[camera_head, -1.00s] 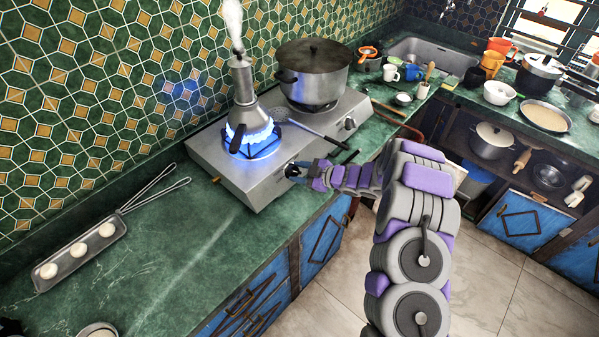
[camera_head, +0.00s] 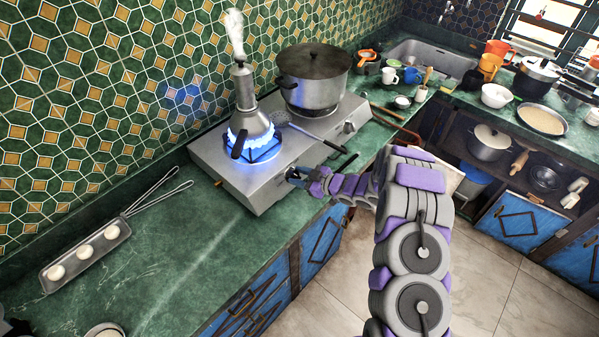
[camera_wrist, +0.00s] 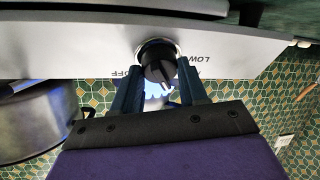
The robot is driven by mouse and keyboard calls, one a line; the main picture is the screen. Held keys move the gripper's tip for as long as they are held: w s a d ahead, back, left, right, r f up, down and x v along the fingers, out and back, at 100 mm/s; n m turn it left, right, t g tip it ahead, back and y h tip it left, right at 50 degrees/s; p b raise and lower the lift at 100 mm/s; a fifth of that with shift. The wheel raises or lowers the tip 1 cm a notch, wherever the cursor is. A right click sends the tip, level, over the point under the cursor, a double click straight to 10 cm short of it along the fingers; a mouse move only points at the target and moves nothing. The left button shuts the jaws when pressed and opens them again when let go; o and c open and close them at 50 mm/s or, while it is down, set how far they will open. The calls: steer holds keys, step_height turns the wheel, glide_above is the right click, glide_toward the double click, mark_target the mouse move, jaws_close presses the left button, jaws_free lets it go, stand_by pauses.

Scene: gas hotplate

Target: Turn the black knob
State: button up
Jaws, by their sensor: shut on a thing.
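The black knob (camera_wrist: 157,62) sits on the front panel of the silver gas hotplate (camera_head: 228,180). In the wrist view the hotplate's panel (camera_wrist: 75,50) shows the words OFF and LOW upside down on either side of the knob. The knob's pale mark points down and slightly right in that view. My gripper (camera_wrist: 159,68) is shut on the knob, one finger on each side. In the head view my gripper (camera_head: 297,175) is at the hotplate's front left, and the knob there is hidden. A blue flame (camera_head: 260,150) burns on the left burner.
A steaming metal pot (camera_head: 243,105) stands over the flame. A large lidded pot (camera_head: 313,92) is on the right burner, and a skimmer (camera_head: 310,132) lies between them. A second knob (camera_head: 349,127) is farther right.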

steer(key=m+t+p, duration=0.1)
steer(key=m, duration=0.2)
steer(key=m+p, duration=0.2)
steer(key=m, duration=0.1)
steer(key=shift+s+m+t+p, duration=0.15)
steer(key=shift+m+t+p, duration=0.15)
steer(key=shift+t, duration=0.1)
steer(key=shift+h, duration=0.3)
steer(key=o, duration=1)
steer(key=shift+o, duration=0.2)
steer(key=v, duration=1.7)
steer(key=shift+s, duration=0.15)
steer(key=shift+d+f, duration=0.1)
